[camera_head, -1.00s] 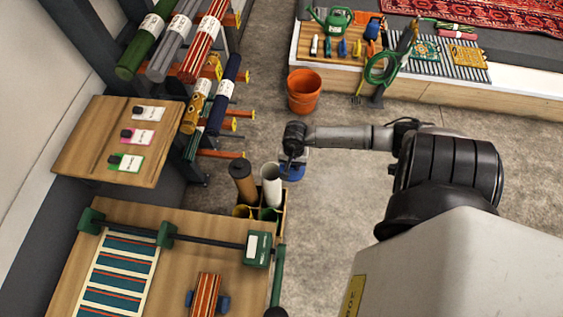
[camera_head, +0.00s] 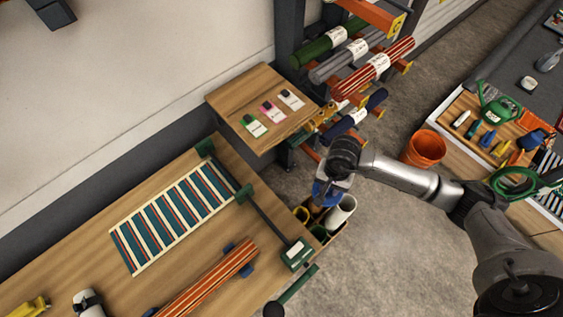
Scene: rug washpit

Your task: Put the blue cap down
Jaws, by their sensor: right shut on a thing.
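The blue cap (camera_head: 327,194) is held at the tip of my right gripper (camera_head: 334,182), which is shut on it. The cap appears just above or in front of a dark crate (camera_head: 334,236) of upright tubes. A white tube (camera_head: 342,212) stands in the crate to the right of the cap. Whether the cap touches a tube or the crate, I cannot tell. The gripper hides part of the cap and the tubes behind it.
A workbench (camera_head: 190,255) holds a striped mat (camera_head: 172,218), a rolled striped rug (camera_head: 205,282) and a green-ended bar. A small wooden shelf (camera_head: 250,90) carries labelled cards. Rolled rugs lie on a rack behind. An orange bucket (camera_head: 424,149) stands on the floor.

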